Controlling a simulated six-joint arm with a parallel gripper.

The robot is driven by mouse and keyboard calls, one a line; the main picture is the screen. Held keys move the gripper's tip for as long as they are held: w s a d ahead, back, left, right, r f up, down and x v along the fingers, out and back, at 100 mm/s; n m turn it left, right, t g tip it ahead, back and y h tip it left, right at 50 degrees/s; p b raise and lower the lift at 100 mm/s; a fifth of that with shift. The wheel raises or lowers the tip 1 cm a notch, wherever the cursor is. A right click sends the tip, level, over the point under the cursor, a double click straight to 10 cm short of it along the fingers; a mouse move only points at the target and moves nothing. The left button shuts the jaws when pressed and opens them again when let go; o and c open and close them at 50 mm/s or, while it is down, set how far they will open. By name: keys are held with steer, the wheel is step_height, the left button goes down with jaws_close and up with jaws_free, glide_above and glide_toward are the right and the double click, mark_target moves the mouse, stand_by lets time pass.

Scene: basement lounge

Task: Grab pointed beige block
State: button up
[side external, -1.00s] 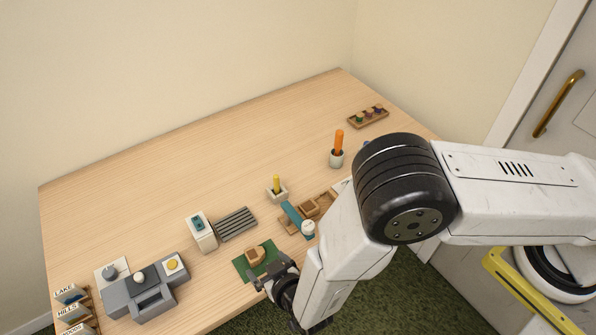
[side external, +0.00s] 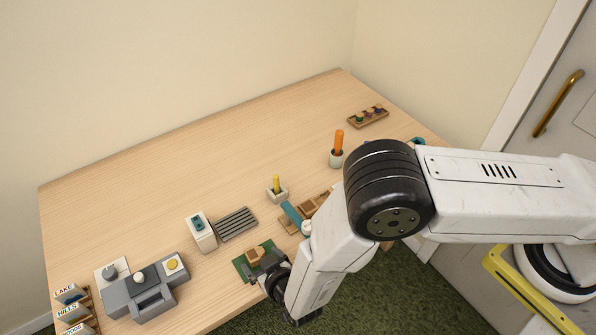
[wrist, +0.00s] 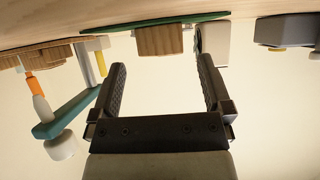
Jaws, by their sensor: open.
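A beige wooden block (side external: 254,253) sits on a green mat (side external: 238,263) near the table's front edge. I cannot make out a clear point on it. In the wrist view the block (wrist: 160,40) shows beyond and between my fingertips, with the mat (wrist: 150,20) behind it. My gripper (side external: 258,272) is open and empty, at the front side of the block. In the side view it covers part of the mat and the block's lower front. The fingers stand apart from the block in the wrist view.
A slatted grey rack (side external: 236,224), a white box (side external: 201,232) and a grey device (side external: 147,288) stand left. A yellow peg in a holder (side external: 277,189) is behind. The table's back left is clear.

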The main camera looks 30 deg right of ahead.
mark_target(255, 253)
steer(key=shift+x, duration=2.2)
steer(key=c, duration=1.3)
steer(key=shift+o, duration=0.2)
steer(key=shift+r, duration=0.1)
steer(key=shift+r, duration=0.1)
steer(key=shift+r, duration=0.75)
steer(key=s+d+r, duration=0.7)
steer(key=s+r, duration=0.4)
steer(key=shift+s+d+r, duration=0.15)
steer(key=shift+s+d, duration=0.1)
steer(key=shift+s, duration=0.15)
